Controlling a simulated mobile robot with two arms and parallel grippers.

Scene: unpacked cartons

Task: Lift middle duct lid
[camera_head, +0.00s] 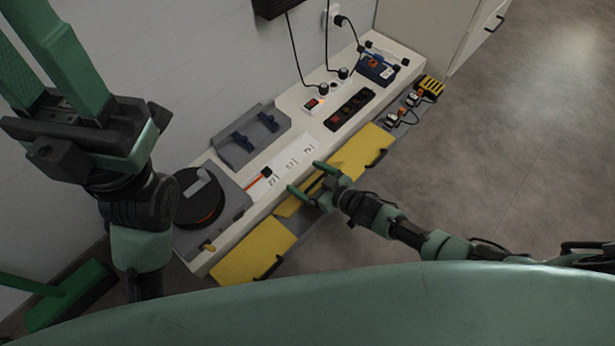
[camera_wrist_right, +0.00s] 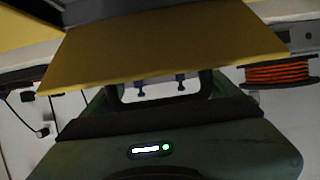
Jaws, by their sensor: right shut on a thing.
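The middle duct lid (camera_head: 288,207) is a yellow panel at the bench's front edge, tilted out of line with its neighbours. In the right wrist view the yellow panel (camera_wrist_right: 165,50) spans the top, above my gripper's body. Flat yellow lids lie on both sides: a left lid (camera_head: 250,252) and a right lid (camera_head: 362,148), each with a black handle. My left gripper (camera_head: 42,40) is raised at the upper left, fingers apart and empty.
The white bench carries a cable reel (camera_head: 200,200), a grey tray with blue clips (camera_head: 250,137), a black switch strip (camera_head: 350,108) and a blue device (camera_head: 377,68). Yellow-black parts (camera_head: 430,87) sit at the far end. Open floor (camera_head: 510,170) lies to the right.

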